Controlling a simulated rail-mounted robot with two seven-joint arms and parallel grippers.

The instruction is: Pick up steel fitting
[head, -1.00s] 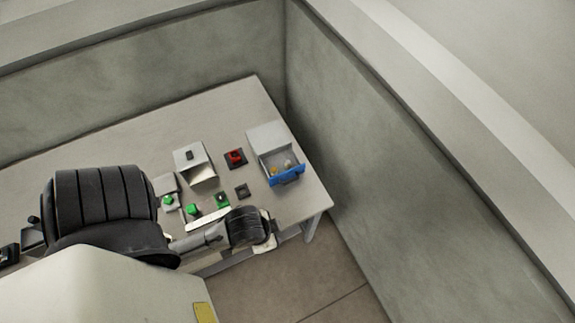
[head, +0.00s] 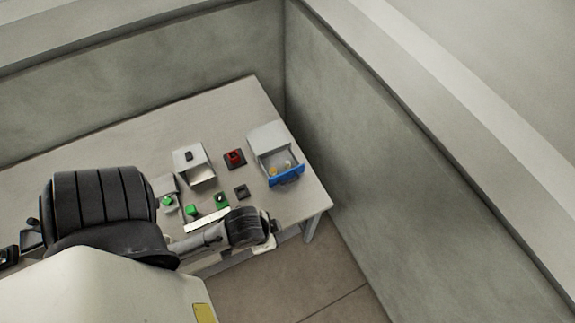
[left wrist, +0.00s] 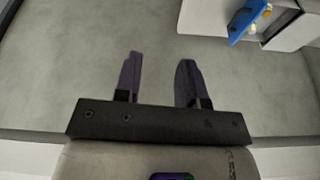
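The drawer with a blue front (head: 287,176) is open at the right of the table. A yellow piece (head: 274,171) and a small pale piece (head: 287,166) lie inside; I cannot tell for sure whether the pale one is the steel fitting. In the left wrist view the blue front (left wrist: 247,22) is at the upper right, with an orange-yellow piece (left wrist: 253,28) beside it. My left gripper (left wrist: 160,60) is open, with nothing between its fingers, apart from the drawer. In the head view its fingers are hidden by my arm. My right gripper is not in view.
On the table (head: 245,100) stand a red button (head: 234,157), a grey open-fronted box (head: 194,164), green-topped parts (head: 193,210) and a small dark square piece (head: 242,191). Walls rise behind and to the right. The table's back is clear.

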